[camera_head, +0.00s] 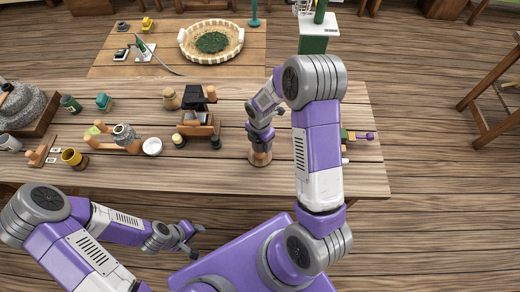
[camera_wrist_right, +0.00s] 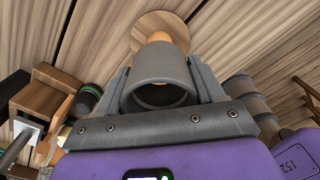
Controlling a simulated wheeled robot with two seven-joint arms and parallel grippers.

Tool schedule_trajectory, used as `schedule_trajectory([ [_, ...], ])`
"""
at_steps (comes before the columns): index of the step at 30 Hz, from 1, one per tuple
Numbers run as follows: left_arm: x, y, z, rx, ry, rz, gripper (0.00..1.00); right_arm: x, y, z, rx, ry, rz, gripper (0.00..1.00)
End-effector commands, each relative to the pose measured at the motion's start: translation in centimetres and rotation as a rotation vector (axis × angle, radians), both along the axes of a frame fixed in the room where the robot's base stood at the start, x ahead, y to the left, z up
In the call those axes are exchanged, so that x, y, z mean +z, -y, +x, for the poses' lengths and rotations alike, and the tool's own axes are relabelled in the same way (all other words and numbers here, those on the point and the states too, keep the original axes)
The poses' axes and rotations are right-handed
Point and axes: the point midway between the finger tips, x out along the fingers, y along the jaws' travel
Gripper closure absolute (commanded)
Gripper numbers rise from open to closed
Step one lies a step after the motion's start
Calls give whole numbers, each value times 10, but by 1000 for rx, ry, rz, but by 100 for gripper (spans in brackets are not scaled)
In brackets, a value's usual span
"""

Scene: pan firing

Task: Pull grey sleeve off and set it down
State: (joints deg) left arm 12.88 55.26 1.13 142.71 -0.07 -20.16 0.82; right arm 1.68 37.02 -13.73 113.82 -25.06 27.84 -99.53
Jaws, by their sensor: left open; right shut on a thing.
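The grey sleeve (camera_wrist_right: 163,68) is between the two fingers of my right gripper (camera_wrist_right: 165,90), which is shut on it. Its open, dark-rimmed end faces the wrist camera. A tan wooden peg (camera_wrist_right: 160,38) shows just past its far end, over a round wooden base (camera_wrist_right: 140,24). I cannot tell whether the peg still reaches into the sleeve. In the head view my right gripper (camera_head: 260,143) is directly above the round base (camera_head: 259,159) on the table, and hides the sleeve there. My left gripper (camera_head: 191,238) is open and empty, in front of the table's near edge.
The wooden table (camera_head: 215,170) has clear room left of the base and along its front edge. A wooden stand with a dark block (camera_head: 198,122) is left of my right gripper. Small blocks (camera_head: 358,135) lie right.

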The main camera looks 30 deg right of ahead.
Motion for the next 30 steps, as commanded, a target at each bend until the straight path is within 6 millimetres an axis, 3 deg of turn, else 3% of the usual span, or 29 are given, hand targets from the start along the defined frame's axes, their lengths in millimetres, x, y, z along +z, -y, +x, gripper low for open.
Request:
schedule_trajectory([
  [30,22,0,0,0,0,0,57,30,0,0,-1,0,0,87],
])
